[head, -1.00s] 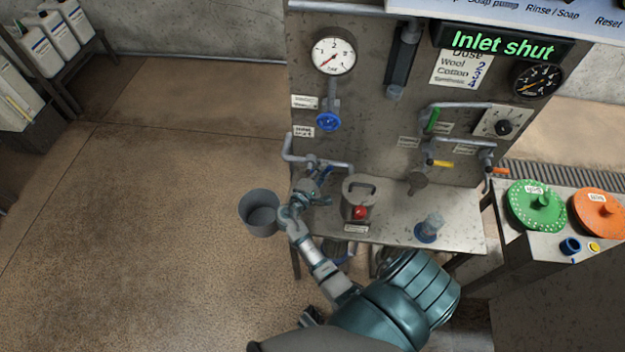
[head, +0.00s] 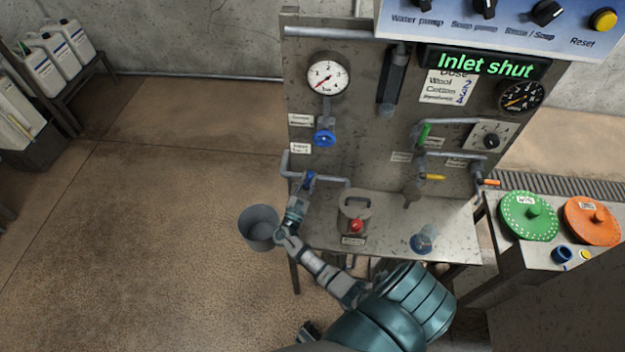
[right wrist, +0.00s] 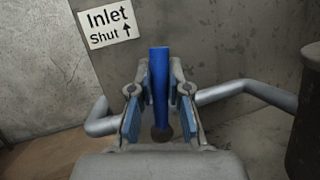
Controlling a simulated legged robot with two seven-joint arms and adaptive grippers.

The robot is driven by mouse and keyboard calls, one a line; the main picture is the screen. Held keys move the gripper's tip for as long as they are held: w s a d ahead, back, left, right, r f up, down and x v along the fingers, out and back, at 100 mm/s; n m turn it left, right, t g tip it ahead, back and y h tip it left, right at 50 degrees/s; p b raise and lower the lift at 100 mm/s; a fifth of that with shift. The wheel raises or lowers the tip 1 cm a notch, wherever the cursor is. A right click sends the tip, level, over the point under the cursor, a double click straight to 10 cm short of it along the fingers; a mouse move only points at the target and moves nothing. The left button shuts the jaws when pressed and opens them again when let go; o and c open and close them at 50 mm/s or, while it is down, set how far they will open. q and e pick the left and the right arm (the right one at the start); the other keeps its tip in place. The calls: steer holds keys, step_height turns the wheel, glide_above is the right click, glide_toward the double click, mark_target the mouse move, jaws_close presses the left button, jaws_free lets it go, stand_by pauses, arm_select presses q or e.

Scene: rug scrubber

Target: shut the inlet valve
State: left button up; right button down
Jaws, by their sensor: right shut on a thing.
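The inlet valve's blue lever (right wrist: 160,85) stands upright in the right wrist view, between the two fingers of my right gripper (right wrist: 160,95). The gripper is shut on it. The label (right wrist: 108,23) behind it reads "Inlet Shut" with an arrow pointing up, and the lever points the same way. In the head view my right gripper (head: 306,186) is at the lever on the grey inlet pipe (head: 330,182), low on the panel's left side. The green display (head: 486,65) reads "Inlet shut".
A blue round handwheel (head: 325,138) sits above the inlet pipe, under a pressure gauge (head: 323,77). A grey bucket (head: 259,228) is left of my right arm. A container with a red knob (head: 355,226) stands on the shelf to the right. Open floor lies at left.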

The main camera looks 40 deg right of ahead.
steer(key=shift+w+r+n+t, duration=0.35)
steer(key=shift+r+n+t, duration=0.15)
steer(key=shift+n, duration=0.3)
arm_select(q)
steer(key=shift+s+a+f, duration=0.1)
steer(key=shift+s+f, duration=0.3)
steer(key=shift+s, duration=0.25)
arm_select(e)
steer(key=shift+w+a+n+t, duration=0.25)
steer(key=shift+n+t, duration=0.15)
steer(key=shift+n, duration=0.4)
arm_select(q)
steer(key=shift+w, duration=0.1)
arm_select(e)
steer(key=c, duration=1.1)
jaws_free()
steer(key=shift+f, duration=0.1)
steer(key=shift+w+f, duration=0.1)
steer(key=shift+f, duration=0.2)
steer(key=v, duration=1.2)
